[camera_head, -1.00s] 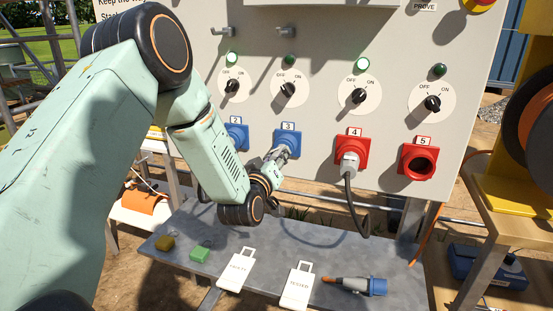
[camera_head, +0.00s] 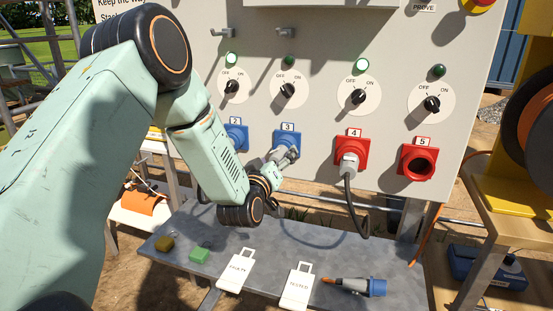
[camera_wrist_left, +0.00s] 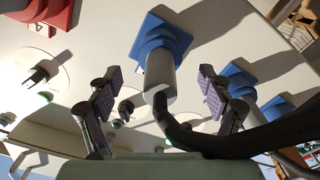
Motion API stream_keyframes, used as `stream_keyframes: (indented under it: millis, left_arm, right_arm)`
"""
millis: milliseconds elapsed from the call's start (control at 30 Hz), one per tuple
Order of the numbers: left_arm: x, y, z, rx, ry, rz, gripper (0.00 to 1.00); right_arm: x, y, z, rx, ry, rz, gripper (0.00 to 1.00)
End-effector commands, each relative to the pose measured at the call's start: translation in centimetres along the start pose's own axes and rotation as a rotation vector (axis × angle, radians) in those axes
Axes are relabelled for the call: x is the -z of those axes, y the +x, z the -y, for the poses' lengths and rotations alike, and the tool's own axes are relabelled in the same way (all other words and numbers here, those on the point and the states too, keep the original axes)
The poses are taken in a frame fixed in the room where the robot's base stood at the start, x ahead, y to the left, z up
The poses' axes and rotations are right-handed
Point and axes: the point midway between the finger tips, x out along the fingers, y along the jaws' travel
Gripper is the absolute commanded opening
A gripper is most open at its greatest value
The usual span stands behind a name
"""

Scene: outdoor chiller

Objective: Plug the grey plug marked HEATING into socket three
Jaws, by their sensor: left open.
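Socket three (camera_head: 288,138) is a blue socket under the label 3 on the panel. In the left wrist view a grey plug (camera_wrist_left: 160,76) sits in the blue socket (camera_wrist_left: 158,38), its body straight out from it and its dark cable (camera_wrist_left: 180,132) bending off to the right. No HEATING marking is readable. My left gripper (camera_head: 285,157) is at socket three. In the left wrist view its fingers (camera_wrist_left: 161,92) are open, one on each side of the plug, with gaps between. In the head view the gripper hides most of the plug. My right gripper is not in view.
Blue socket two (camera_head: 236,137) is close on the left. Red socket four (camera_head: 352,150) holds a grey plug with a hanging cable; red socket five (camera_head: 418,161) is empty. Rotary switches stand above.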

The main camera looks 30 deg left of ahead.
Motion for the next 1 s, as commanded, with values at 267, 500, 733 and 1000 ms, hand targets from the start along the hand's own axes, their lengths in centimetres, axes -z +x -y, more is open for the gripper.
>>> stream_keyframes:
  millis: [267, 500, 733, 1000]
  left_arm:
    - [0.1, -2.1, -0.1, 0.001, -0.001, 0.002, 0.80]
    - [0.1, -4.6, 0.0, 0.001, 0.000, 0.002, 0.80]
    - [0.0, -6.7, 0.0, 0.001, -0.001, 0.001, 0.80]
    - [0.0, -7.0, 0.0, 0.000, 0.000, 0.000, 0.80]
  right_arm:
    - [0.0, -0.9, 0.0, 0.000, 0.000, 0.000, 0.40]
    - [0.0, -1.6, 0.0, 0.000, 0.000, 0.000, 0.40]
    - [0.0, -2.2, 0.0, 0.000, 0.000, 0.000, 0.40]
    - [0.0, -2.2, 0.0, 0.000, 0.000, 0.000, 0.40]
